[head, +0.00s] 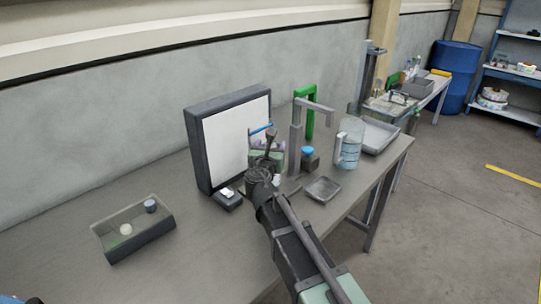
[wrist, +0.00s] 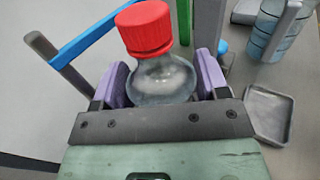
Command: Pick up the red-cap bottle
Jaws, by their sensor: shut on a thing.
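The red-cap bottle (wrist: 150,30) is clear, with a ribbed red cap, and shows large in the wrist view. My gripper (wrist: 163,78) is shut on it, with purple pads on both sides of the clear body below the cap. The bottle's lower part is hidden behind the gripper's dark plate. In the head view my gripper (head: 267,152) is in front of the white panel, and I cannot make out the red cap there.
A dark-framed white panel (head: 232,140) stands behind my gripper. A grey stand (head: 296,145), a blue-capped item (head: 308,155), a shallow dish (head: 323,189) and a clear jug (head: 350,145) are to the right.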

